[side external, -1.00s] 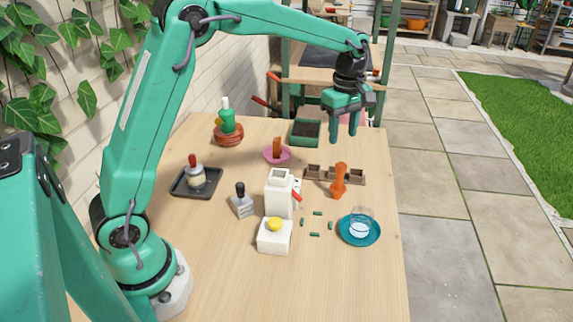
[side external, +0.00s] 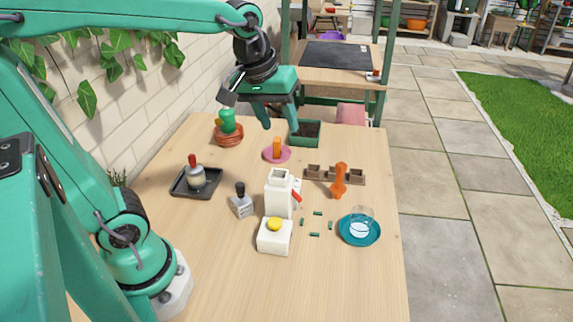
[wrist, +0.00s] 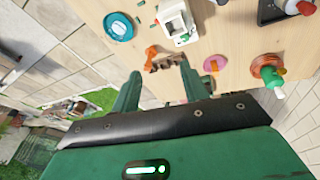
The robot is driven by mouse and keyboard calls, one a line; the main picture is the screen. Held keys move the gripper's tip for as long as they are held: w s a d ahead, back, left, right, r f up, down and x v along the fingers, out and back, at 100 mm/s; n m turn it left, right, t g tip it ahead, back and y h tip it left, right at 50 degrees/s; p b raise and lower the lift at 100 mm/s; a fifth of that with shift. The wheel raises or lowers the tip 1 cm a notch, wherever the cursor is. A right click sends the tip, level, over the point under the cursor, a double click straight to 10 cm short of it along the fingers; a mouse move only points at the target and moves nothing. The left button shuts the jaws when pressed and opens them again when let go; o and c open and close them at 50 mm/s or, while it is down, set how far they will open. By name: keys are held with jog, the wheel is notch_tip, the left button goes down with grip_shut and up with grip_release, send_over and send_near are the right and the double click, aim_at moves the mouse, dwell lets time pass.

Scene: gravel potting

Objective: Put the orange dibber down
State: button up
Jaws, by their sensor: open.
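The orange dibber (side external: 340,181) stands upright on the table, right at the brown row tray (side external: 314,171); I cannot tell whether it sits in a slot or in front of it. In the wrist view the orange dibber (wrist: 151,58) shows beyond my fingers, beside the brown tray. My gripper (side external: 281,126) is open and empty, high above the far part of the table, left of and well apart from the dibber. The open fingers also show in the wrist view (wrist: 162,85), with nothing between them.
A pink saucer (side external: 287,158) with an orange block lies below my gripper. A green planter (side external: 305,142) and a terracotta pot (side external: 228,139) stand at the back. A white bottle (side external: 278,195), a yellow-topped box (side external: 274,240) and a teal saucer (side external: 347,238) are nearer. The front table is clear.

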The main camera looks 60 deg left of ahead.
jog(key=s+f+m+t, duration=0.2)
jog(key=s+m, duration=0.4)
jog(key=s, duration=0.3)
jog(key=shift+s+f, duration=0.4)
jog(key=shift+f, duration=0.05)
dwell(0.6)
